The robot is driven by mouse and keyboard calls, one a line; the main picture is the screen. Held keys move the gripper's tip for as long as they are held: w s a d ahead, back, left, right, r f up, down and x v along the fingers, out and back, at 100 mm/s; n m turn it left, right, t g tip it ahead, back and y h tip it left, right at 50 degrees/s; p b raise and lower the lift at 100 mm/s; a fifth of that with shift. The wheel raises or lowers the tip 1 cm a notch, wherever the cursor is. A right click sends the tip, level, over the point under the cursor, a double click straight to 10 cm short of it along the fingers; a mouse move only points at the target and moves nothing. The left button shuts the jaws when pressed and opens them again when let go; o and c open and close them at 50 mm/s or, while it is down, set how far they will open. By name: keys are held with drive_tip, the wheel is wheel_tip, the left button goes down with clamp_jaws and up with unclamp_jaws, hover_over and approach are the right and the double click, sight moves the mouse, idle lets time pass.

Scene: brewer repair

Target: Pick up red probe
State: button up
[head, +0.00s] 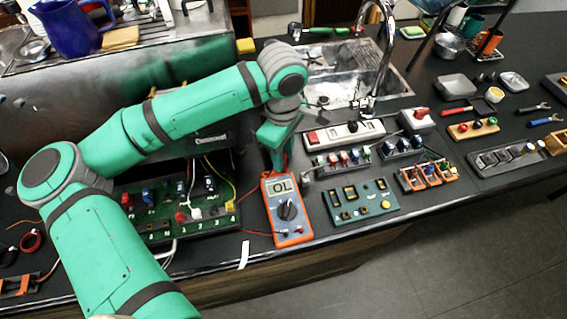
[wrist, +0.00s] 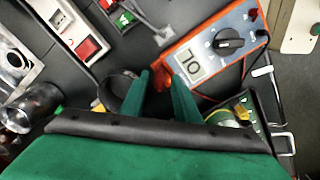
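The orange multimeter (head: 288,212) lies on the counter, with its display and dial facing up. It also shows in the wrist view (wrist: 213,52). A small red piece (wrist: 163,64), which looks like the red probe, lies by the meter's display end. My gripper (head: 277,152) points down just behind that end in the head view. In the wrist view its two green fingers (wrist: 161,76) are apart with a narrow gap. The red piece shows at the fingertips, and whether they touch it cannot be told. The fingers and arm hide part of the probe.
A green circuit board (head: 165,212) with wires stands left of the meter, and a teal panel (head: 360,202) lies to its right. A white power strip (head: 343,135) is behind, near the sink (head: 335,75). Red leads run beside the meter. The counter's front edge is close.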

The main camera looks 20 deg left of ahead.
clamp_jaws()
drive_tip(key=shift+r, duration=0.1)
